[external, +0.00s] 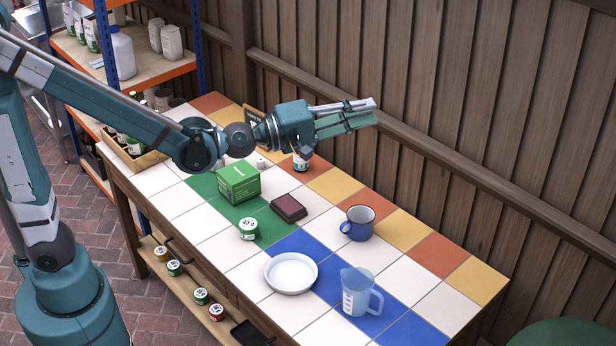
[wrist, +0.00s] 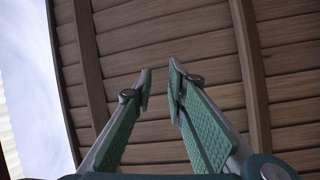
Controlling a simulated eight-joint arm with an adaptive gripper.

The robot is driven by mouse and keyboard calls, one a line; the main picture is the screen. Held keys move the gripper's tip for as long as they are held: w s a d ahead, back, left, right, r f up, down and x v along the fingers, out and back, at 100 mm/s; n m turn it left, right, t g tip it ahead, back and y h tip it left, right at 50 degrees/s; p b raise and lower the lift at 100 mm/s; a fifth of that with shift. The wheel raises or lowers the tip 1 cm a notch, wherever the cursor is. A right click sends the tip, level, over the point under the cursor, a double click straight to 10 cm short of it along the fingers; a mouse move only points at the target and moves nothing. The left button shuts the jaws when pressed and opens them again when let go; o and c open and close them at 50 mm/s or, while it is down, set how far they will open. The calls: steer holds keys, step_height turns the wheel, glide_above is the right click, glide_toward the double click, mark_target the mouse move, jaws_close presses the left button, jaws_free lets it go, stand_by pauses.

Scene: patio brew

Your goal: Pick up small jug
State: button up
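The small jug (external: 357,291) is a clear, bluish measuring jug with a handle on its right. It stands upright on the tiled table near the front right in the external view. My gripper (external: 372,111) is raised above the back of the table, pointing right toward the fence, well away from the jug. In the wrist view my gripper (wrist: 160,88) has its green-padded fingers apart with a narrow gap and nothing between them. The jug does not show in the wrist view.
A white dish (external: 291,273) sits left of the jug and a blue mug (external: 358,223) behind it. A dark red block (external: 289,207), green box (external: 238,182) and green-white tin (external: 248,229) stand further left. A wooden fence (external: 450,90) runs behind the table.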

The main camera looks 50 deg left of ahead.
steer(key=w+d+f+n+t+y, duration=0.2)
steer(key=d+n+t, duration=0.1)
steer(key=d+n, duration=0.6)
steer(key=s+d+f+n+t+y, duration=0.2)
steer(key=d+f+n+y, duration=0.3)
steer(key=d+f+n, duration=0.3)
steer(key=n+g+y+p, duration=0.1)
steer(key=n+g+y, duration=0.5)
steer(key=n, duration=0.6)
glide_toward(363, 298)
steer(key=shift+t+y, duration=0.5)
steer(key=shift+y, duration=0.1)
steer(key=w+d+f, duration=0.2)
steer(key=w, duration=0.1)
steer(key=w+d+f, duration=0.1)
steer(key=shift+w+d+f, duration=0.1)
steer(key=shift+w+d, duration=0.1)
steer(key=shift+w, duration=0.15)
steer(key=shift+w, duration=0.15)
steer(key=shift+x, duration=1.25)
